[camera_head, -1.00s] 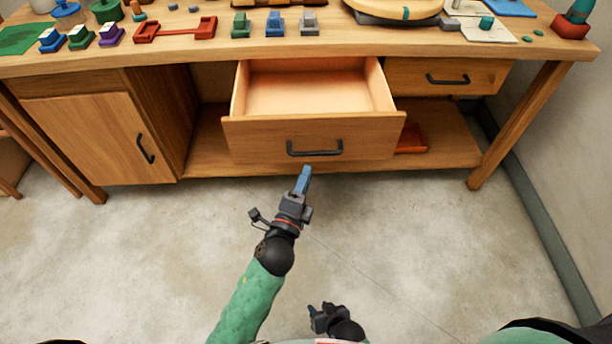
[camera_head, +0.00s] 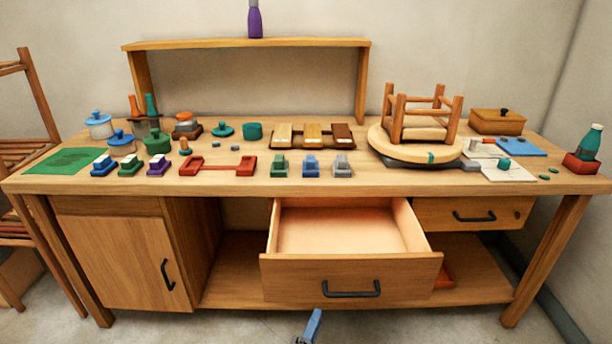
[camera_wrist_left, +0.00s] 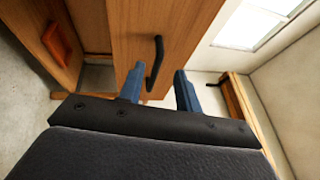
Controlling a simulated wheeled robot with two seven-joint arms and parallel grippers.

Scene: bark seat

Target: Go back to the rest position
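My left gripper (camera_head: 315,320) shows only by a blue finger at the bottom edge of the head view, just below the open drawer (camera_head: 345,273) and its dark handle (camera_head: 351,290). In the left wrist view two blue fingers (camera_wrist_left: 159,88) stand apart with nothing held between them. The handle (camera_wrist_left: 155,62) shows beyond the fingers, close to the left one in the picture; it looks clear of their grip. The drawer is pulled well out and looks empty inside. My right gripper is not in view.
The wooden workbench (camera_head: 225,182) carries pots, coloured blocks, a red holder and a turntable with a small upturned stool (camera_head: 425,115). A shut cabinet door (camera_head: 115,260) is at left, a closed drawer (camera_head: 470,214) at right. Free floor lies in front.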

